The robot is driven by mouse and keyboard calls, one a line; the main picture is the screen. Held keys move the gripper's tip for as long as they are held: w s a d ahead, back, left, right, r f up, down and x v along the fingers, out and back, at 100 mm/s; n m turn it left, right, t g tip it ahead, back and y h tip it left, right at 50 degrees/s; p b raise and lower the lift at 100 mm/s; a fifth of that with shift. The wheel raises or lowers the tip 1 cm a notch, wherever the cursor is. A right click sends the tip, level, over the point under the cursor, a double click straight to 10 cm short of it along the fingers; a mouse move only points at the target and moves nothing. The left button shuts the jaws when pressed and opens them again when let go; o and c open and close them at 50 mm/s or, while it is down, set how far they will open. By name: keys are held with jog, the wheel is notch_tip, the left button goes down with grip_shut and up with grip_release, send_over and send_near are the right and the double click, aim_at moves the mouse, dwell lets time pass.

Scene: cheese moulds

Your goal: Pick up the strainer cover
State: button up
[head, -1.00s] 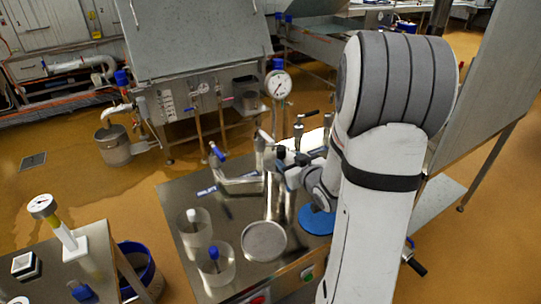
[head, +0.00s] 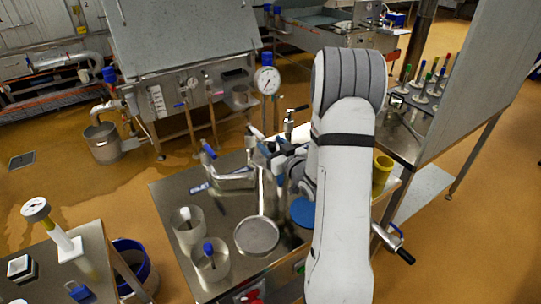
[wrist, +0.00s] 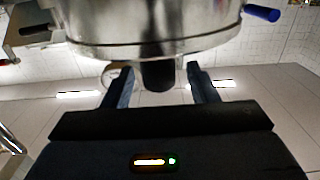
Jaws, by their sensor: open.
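In the wrist view, a shiny round metal body with a rimmed edge (wrist: 150,30) fills the top of the picture. A short black knob (wrist: 158,76) sticks out from it, likely the strainer cover's grip. My gripper (wrist: 152,70) is open, with one finger on each side of the knob and visible gaps between. In the head view, my gripper (head: 272,155) is over the back of the steel table, largely hidden by my arm. The cover cannot be made out clearly there.
A pressure gauge (head: 267,80) stands behind. A yellow cup (head: 382,172) is right of my arm.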

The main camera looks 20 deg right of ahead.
jog(key=shift+w, duration=0.15)
grip_shut()
dwell(0.5)
